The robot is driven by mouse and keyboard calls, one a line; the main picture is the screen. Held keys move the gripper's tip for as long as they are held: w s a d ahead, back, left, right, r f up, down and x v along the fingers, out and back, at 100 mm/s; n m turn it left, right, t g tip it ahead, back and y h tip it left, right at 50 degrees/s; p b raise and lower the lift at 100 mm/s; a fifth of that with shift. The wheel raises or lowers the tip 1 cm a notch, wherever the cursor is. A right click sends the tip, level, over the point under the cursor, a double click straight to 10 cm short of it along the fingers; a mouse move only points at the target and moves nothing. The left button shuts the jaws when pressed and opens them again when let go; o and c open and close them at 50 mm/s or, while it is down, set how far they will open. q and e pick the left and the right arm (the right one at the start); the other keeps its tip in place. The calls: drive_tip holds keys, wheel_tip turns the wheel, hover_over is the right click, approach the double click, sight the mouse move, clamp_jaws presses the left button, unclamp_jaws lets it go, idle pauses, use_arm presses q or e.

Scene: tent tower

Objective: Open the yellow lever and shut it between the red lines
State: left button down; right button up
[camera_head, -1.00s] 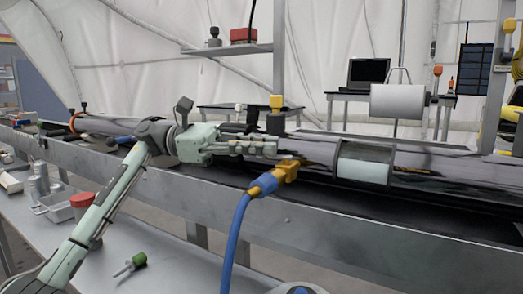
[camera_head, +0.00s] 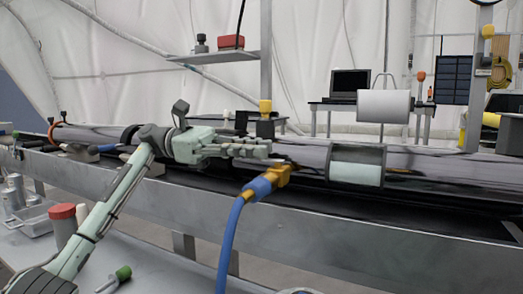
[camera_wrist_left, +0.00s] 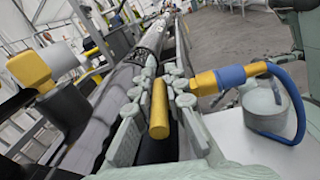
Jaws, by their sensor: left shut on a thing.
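The yellow lever (camera_wrist_left: 158,108) is a rounded bar standing between the fingers of my left gripper (camera_wrist_left: 158,88) in the left wrist view. The gripper is shut on it. In the head view my left gripper (camera_head: 262,149) lies along the front of the long dark pipe (camera_head: 410,163), and the lever is hidden by the fingers. A yellow fitting (camera_head: 279,173) with a blue hose (camera_head: 228,235) sits just below and right of the fingertips; it also shows in the left wrist view (camera_wrist_left: 205,83). I cannot make out the red lines. My right gripper is out of view.
A grey metal rail (camera_head: 400,214) runs along the front of the pipe. A yellow-topped black part (camera_head: 265,106) stands behind the hand. A pale band (camera_head: 356,172) wraps the pipe at right. A red-capped jar (camera_head: 62,222) and a green-capped item (camera_head: 122,273) are on the front bench.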

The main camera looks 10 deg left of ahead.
use_arm(q)
drive_tip(key=shift+w+a+r, duration=0.15)
drive_tip(key=shift+r, duration=0.05)
drive_tip(key=c, duration=1.6)
unclamp_jaws()
drive_tip(key=shift+f, duration=0.1)
drive_tip(key=shift+o, duration=0.2)
drive_tip(key=w+a, duration=0.1)
drive_tip(key=a, duration=1.1)
drive_tip(key=shift+w, duration=0.2)
drive_tip(key=shift+d, duration=0.1)
